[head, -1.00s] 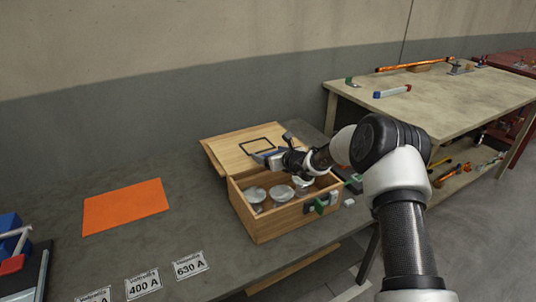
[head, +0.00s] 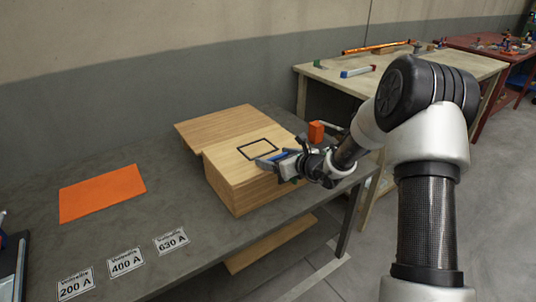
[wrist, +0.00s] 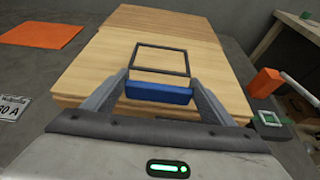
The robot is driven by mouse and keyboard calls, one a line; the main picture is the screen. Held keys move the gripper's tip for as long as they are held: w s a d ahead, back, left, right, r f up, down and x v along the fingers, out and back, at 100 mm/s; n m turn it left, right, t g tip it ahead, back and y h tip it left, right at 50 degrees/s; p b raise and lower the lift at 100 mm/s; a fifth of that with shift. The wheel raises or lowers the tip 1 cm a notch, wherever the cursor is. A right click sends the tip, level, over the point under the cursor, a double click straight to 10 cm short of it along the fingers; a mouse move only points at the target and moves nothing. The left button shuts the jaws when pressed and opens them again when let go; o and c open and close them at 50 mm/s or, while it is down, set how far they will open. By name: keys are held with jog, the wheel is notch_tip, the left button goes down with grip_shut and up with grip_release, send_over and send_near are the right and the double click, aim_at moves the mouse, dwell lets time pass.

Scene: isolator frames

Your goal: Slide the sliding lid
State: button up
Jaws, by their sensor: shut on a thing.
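The sliding lid (head: 232,157) is a light wood panel with a thin black square outline, and it lies over the wooden box (head: 255,195). The lid covers the box top, so the inside is hidden. In the wrist view the lid (wrist: 205,72) lies straight ahead. My gripper (head: 277,160) is at the lid's near right edge. In the wrist view its two fingers stand on either side of a blue piece (wrist: 160,94) at that edge, and it is shut on the lid there.
Another wooden panel (head: 215,128) lies behind the box. An orange block (head: 316,131) stands to the right. An orange mat (head: 102,192) and label cards (head: 126,263) lie on the grey table (head: 190,205) to the left. A second workbench (head: 400,72) stands at the back right.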

jog(key=shift+s+d+f, duration=0.15)
jog(key=shift+s+d, duration=0.05)
jog(key=shift+s, duration=0.1)
jog(key=o, duration=1.1)
jog(key=shift+c, duration=0.2)
jog(key=o, duration=0.4)
jog(key=shift+s, duration=0.1)
jog(key=shift+o, duration=0.2)
jog(key=shift+d, duration=0.1)
jog(key=shift+s+d+r, duration=0.15)
jog(key=shift+s+r, duration=0.05)
jog(key=shift+r, duration=0.1)
jog(key=p+v, duration=0.3)
jog(key=v, duration=1.4)
jog(key=shift+f, duration=0.15)
jog(key=shift+w, duration=0.1)
